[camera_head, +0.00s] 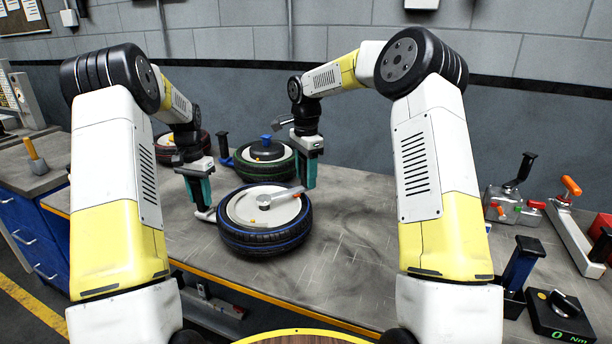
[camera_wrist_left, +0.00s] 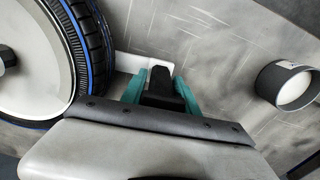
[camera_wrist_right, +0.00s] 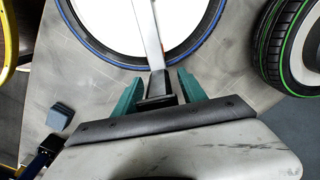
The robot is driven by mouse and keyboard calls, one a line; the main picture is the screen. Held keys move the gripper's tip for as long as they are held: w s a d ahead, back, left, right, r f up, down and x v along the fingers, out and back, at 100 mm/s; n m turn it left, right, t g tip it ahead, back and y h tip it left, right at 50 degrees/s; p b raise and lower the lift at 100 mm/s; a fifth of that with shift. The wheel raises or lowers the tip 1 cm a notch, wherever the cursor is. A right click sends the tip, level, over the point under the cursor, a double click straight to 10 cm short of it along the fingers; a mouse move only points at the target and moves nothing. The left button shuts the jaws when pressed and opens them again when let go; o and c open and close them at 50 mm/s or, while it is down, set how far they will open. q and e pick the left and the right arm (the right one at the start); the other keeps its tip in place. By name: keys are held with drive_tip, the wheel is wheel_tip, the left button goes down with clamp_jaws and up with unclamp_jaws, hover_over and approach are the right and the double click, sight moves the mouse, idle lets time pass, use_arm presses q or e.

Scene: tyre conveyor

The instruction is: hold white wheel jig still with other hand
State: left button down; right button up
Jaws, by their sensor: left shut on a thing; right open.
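The white wheel jig (camera_head: 245,208) carries a black tyre with a blue stripe (camera_head: 265,240) on the bench. A grey lever (camera_head: 278,196) crosses its top. A white tab of the jig (camera_wrist_left: 130,62) sticks out beside the tyre in the left wrist view. My left gripper (camera_head: 204,203) is lowered at this tab and shut on the jig's black handle (camera_wrist_left: 161,80). My right gripper (camera_head: 309,184) is open at the lever's outer end; its fingers stand on either side of the lever's dark end (camera_wrist_right: 158,88). Whether they touch it I cannot tell.
A green-striped tyre (camera_head: 262,172) and a red-striped tyre (camera_head: 165,157) stand behind. Tools, an orange-handled clamp (camera_head: 570,187) and a black torque box (camera_head: 560,318) sit at the right. The bench right of the blue-striped tyre is clear.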

drive_tip(key=shift+f, duration=0.1)
clamp_jaws()
idle(1.4)
